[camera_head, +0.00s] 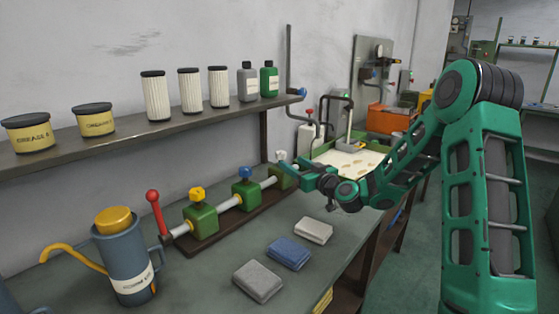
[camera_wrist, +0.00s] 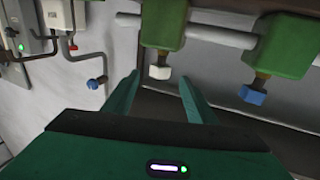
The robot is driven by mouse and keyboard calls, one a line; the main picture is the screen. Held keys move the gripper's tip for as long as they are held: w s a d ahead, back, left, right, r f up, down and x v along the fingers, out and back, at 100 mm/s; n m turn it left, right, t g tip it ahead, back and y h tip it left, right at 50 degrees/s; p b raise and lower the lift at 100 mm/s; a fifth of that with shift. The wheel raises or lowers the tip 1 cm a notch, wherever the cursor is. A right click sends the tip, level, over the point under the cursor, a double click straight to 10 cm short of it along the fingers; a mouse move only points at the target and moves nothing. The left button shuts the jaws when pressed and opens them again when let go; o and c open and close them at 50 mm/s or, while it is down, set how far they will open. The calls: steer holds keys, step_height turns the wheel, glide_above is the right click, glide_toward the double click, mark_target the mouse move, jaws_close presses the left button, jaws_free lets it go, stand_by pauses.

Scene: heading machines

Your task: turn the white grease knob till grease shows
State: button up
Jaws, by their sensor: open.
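The white grease knob (camera_wrist: 160,72) sits on a short stem on a green block (camera_wrist: 163,24), at the end of a pale pipe. In the wrist view it appears between the tips of my gripper's two green fingers, with a visible gap on each side. My gripper (camera_wrist: 159,76) is open and holds nothing. In the head view the white knob (camera_head: 281,155) stands above its block, partly hidden behind my gripper (camera_head: 288,168). Whether the fingertips reach around the knob in depth is unclear. No grease shows at the block.
The blue knob (camera_head: 243,173) and yellow knob (camera_head: 197,193) stand on neighbouring blocks. A red-topped lever (camera_head: 153,198) and an oil can (camera_head: 123,257) are at the left. Several cloths lie in front, including a blue one (camera_head: 289,252). A shelf (camera_head: 150,132) runs above.

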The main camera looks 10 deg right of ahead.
mark_target(284, 158)
steer(key=x, duration=0.8)
steer(key=shift+c, duration=0.7)
steer(key=c, duration=0.9)
steer(key=shift+a, duration=0.3)
steer(key=shift+c, duration=0.2)
steer(key=shift+d, duration=0.2)
